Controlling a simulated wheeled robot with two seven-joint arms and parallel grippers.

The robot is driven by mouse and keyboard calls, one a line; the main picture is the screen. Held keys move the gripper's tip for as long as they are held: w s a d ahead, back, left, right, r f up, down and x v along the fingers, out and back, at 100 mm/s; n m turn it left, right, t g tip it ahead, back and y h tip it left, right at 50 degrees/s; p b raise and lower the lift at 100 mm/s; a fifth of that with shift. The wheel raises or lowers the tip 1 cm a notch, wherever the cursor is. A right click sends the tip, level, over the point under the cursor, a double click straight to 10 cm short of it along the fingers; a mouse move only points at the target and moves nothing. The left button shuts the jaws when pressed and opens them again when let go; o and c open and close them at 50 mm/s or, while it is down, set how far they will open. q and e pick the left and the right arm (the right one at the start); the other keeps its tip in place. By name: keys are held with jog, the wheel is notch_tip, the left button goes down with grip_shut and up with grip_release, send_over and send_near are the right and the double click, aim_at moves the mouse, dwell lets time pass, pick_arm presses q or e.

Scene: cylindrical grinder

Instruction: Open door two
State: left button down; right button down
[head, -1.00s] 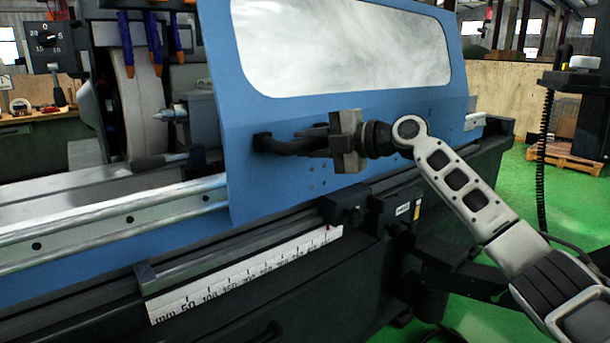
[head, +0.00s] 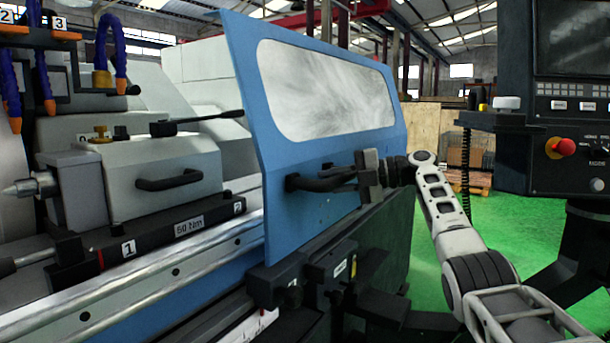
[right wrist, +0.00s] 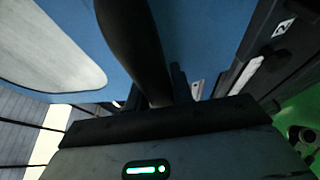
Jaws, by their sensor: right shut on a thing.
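The blue door (head: 320,150) with a whitish window stands on the rail in the middle of the head view. Its black handle (head: 305,184) sticks out low on its face. My right gripper (head: 350,180) is shut on the handle. In the right wrist view the dark handle (right wrist: 138,45) runs down to the gripper (right wrist: 165,118), and the blue door (right wrist: 205,30) lies behind it. The contact between fingers and handle is partly hidden. My left gripper is in neither view.
The open machine bed to the left shows a tailstock (head: 160,170), a rail (head: 190,270) and blue coolant hoses (head: 103,45). A control panel with a red button (head: 563,147) stands at the right.

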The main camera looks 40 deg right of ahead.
jog(key=shift+w+d+r, duration=0.1)
jog(key=shift+w+d, duration=0.2)
jog(key=shift+d, duration=0.4)
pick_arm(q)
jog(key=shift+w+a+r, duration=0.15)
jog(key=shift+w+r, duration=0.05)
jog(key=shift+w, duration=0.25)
pick_arm(e)
jog(key=shift+w+d, duration=0.1)
jog(key=shift+d, duration=0.1)
jog(key=c, duration=1.2)
grip_release()
jog(key=shift+w, duration=0.1)
